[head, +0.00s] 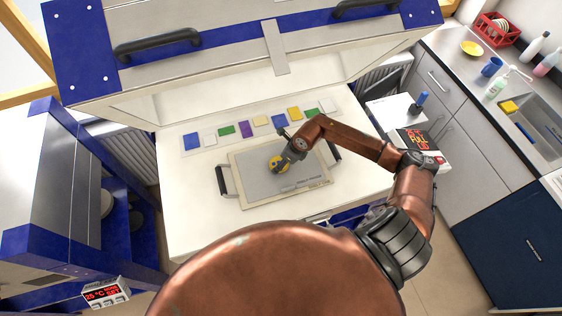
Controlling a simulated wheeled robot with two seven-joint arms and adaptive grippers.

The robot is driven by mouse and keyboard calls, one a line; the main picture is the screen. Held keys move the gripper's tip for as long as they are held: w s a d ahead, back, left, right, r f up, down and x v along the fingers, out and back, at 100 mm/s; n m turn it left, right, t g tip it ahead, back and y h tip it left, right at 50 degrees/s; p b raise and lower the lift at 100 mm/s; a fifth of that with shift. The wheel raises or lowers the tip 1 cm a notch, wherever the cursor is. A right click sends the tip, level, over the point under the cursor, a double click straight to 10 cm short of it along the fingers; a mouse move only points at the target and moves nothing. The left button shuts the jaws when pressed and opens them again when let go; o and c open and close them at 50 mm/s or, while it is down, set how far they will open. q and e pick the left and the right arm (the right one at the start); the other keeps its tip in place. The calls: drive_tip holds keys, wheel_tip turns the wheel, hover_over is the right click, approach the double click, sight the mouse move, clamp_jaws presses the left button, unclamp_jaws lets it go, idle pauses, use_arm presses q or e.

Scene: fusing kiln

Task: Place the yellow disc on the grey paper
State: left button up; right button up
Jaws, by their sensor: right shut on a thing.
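The yellow disc (273,166) is in my right gripper (281,163), which is shut on it. The gripper partly covers the disc. Both are over the grey paper (258,187), near its middle. I cannot tell whether the disc touches the paper or is held a little above it. The grey paper lies flat on a cream board (240,203) with a dark handle at each side. My left gripper is not in view.
A row of coloured squares, including a blue one (191,141), lies behind the board. The raised kiln lid (230,62) is at the back. A black and red box (417,140) stands right of the white table. A counter with a sink (538,117) is far right.

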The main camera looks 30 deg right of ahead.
drive_tip(key=shift+f, duration=0.5)
drive_tip(key=shift+f, duration=0.1)
drive_tip(key=o, duration=1.3)
drive_tip(key=shift+r, duration=0.2)
drive_tip(key=b+v, duration=0.1)
drive_tip(key=v, duration=1)
drive_tip(key=shift+s+d+r+b, duration=0.1)
drive_tip(key=shift+s+r+b, duration=0.05)
drive_tip(key=shift+r+b, duration=0.2)
